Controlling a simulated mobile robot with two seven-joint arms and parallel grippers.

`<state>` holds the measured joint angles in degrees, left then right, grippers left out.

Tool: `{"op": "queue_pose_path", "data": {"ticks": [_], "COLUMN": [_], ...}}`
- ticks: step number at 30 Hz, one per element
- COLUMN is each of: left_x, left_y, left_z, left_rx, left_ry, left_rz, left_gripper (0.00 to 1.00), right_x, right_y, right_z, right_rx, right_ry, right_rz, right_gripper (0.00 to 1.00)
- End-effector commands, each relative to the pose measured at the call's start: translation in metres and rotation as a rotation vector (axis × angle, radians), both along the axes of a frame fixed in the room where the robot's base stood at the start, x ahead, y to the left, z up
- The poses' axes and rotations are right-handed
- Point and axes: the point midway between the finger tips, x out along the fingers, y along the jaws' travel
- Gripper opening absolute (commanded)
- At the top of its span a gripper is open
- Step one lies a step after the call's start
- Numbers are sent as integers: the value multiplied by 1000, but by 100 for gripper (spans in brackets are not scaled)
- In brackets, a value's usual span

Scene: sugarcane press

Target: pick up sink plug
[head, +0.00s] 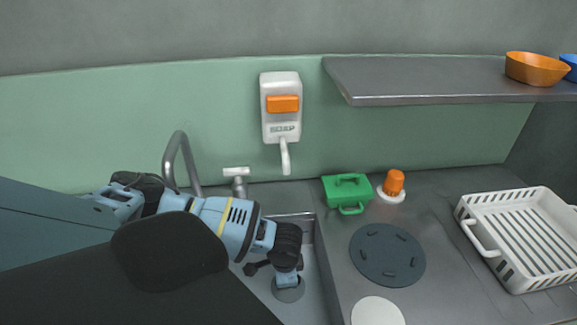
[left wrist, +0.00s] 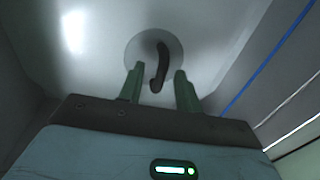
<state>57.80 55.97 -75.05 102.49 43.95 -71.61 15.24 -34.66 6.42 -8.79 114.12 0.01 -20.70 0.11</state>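The sink plug (left wrist: 139,52) shows in the left wrist view as a pale grey disc on the sink floor, with a dark curved handle (left wrist: 162,66) standing on it. In the head view the grey disc (head: 289,295) lies in the sink, partly hidden by my left gripper (head: 287,281). In the left wrist view the left gripper's green fingers (left wrist: 159,88) are apart, on either side of the handle's near end. I see no contact with the handle. My right gripper is not in view.
The sink (head: 318,275) has walls close around my left gripper. A tap (head: 180,155) stands behind it. On the counter right of it are a green box (head: 347,190), an orange-topped item (head: 394,184), a dark disc (head: 388,255), a white disc (head: 378,312) and a white basket (head: 520,238).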

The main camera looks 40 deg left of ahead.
Motion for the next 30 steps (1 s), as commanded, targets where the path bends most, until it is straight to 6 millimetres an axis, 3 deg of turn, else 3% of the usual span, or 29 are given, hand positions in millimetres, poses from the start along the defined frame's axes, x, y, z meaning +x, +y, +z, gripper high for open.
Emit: {"op": "queue_pose_path", "data": {"ticks": [6,15,23,30], "left_x": [4,5,5,5], "left_y": [6,7,7,7], "left_z": [-28,-31,-31,-31], "left_rx": [-1,-1,-1,-1], "left_ry": [2,-1,-1,-1], "left_rz": [-1,0,0,0], "left_gripper": [34,34,1,0], "right_x": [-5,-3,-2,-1], "right_y": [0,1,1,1], "right_z": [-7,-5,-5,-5], "right_rx": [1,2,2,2], "right_ry": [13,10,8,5], "right_rz": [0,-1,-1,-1], "right_gripper": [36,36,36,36]}}
